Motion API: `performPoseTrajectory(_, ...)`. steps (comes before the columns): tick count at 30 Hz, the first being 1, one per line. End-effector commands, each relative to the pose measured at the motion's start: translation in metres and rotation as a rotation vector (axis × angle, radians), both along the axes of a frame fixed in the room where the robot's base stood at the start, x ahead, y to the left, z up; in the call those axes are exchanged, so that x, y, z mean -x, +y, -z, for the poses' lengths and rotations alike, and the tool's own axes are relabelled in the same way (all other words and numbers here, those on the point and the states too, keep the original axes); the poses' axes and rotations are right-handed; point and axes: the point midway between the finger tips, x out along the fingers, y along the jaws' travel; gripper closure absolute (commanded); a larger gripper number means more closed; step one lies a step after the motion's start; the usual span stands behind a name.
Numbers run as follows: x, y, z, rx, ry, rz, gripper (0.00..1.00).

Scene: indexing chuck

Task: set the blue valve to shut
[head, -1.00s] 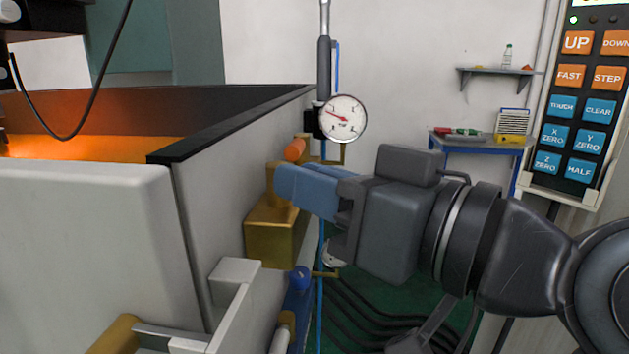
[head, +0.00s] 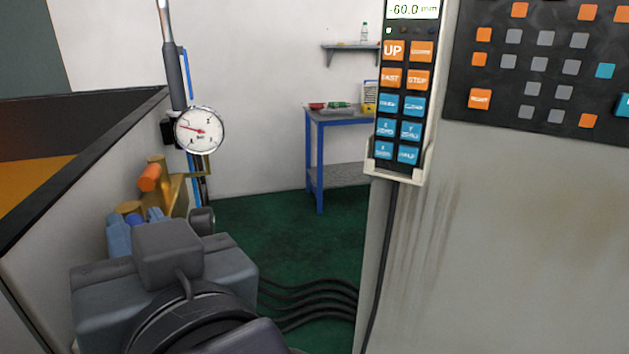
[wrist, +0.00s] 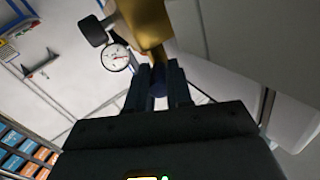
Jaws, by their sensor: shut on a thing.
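The blue valve's knob (head: 135,219) shows as a small dark-blue piece between my gripper's light-blue fingers in the head view, against brass fittings. In the wrist view the dark-blue knob (wrist: 157,82) sits at the end of a brass body (wrist: 147,25). My gripper (head: 138,226) is at the lower left of the head view, seen from behind. In the wrist view its two fingers (wrist: 157,90) are on either side of the knob, shut on it. The fingers and gripper body hide most of the valve, so its setting cannot be read.
An orange handle (head: 149,177) on brass stands just behind my gripper, below a round gauge (head: 200,131). A grey round knob (head: 201,220) is close on the right. A grey wall panel borders the left. Black hoses (head: 310,292) cross the green floor.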

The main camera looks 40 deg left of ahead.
Motion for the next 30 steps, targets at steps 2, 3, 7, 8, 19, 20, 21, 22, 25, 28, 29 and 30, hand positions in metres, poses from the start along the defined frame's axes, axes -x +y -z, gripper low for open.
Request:
performPoseTrajectory(2, 0.0023, 0.0003, -0.0020, 0.002, 0.000, 0.026, 1.00)
performPoseTrajectory(3, 0.0029, 0.0006, -0.0018, 0.001, 0.000, 0.038, 1.00)
performPoseTrajectory(7, 0.0038, 0.0011, -0.0009, 0.001, 0.000, 0.067, 1.00)
performPoseTrajectory(8, 0.0037, 0.0011, -0.0008, 0.001, 0.000, 0.072, 1.00)
performPoseTrajectory(19, 0.0036, 0.0011, 0.0007, 0.001, 0.000, 0.086, 1.00)
performPoseTrajectory(20, 0.0036, 0.0012, 0.0007, 0.001, 0.000, 0.086, 1.00)
performPoseTrajectory(21, 0.0036, 0.0012, 0.0008, 0.001, 0.000, 0.086, 1.00)
performPoseTrajectory(22, 0.0036, 0.0012, 0.0008, 0.001, 0.000, 0.086, 1.00)
performPoseTrajectory(25, 0.0036, 0.0012, 0.0008, 0.001, 0.000, 0.084, 0.71)
performPoseTrajectory(28, 0.0037, 0.0013, 0.0007, 0.001, 0.000, 0.084, 0.62)
performPoseTrajectory(29, 0.0036, 0.0012, 0.0007, 0.001, 0.000, 0.084, 0.59)
performPoseTrajectory(30, 0.0037, 0.0013, 0.0006, 0.000, 0.000, 0.085, 0.55)
